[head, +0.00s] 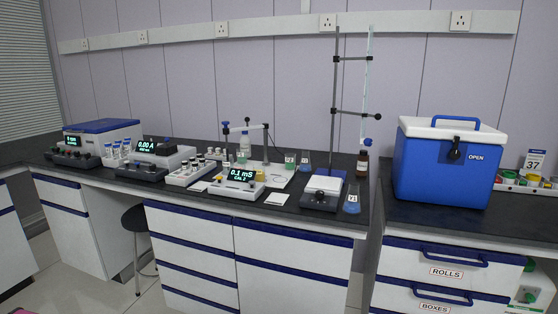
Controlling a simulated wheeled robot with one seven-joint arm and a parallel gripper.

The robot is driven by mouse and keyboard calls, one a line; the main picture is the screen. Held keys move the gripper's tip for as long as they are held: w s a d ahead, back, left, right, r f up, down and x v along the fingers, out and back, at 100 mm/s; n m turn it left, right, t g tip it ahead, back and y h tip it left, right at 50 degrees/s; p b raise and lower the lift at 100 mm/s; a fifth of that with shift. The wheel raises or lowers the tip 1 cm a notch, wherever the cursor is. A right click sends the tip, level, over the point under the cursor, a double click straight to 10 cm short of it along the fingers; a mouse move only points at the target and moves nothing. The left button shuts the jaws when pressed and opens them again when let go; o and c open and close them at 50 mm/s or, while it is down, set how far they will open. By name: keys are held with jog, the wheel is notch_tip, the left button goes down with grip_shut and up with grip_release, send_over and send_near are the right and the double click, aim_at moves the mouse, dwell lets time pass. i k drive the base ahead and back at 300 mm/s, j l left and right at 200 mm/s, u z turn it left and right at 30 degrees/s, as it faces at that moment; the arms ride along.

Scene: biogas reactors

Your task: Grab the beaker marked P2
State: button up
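No beaker can be clearly read as P2 at this size. A small vessel with green contents (290,163) stands on the dark bench, right of the meter stand, with a label too small to read surely. Another blue-filled flask (352,206) stands at the bench's front edge, with a label that looks like Y1. My gripper is not in view.
A balance-like device (322,192) stands left of the front flask. A tall burette stand (336,90) rises behind it. A conductivity meter (240,184) reading 0.1 mS sits in front of the vessels. A blue cooler (440,170) stands at right. A stool (134,218) is below left.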

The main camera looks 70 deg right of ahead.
aim_at(289, 159)
jog(key=k+z, duration=0.15)
jog(key=z, duration=0.2)
jog(key=k+l+z, duration=0.1)
jog(key=z, duration=0.25)
jog(key=k+l+z, duration=0.1)
jog(key=z, duration=1.7)
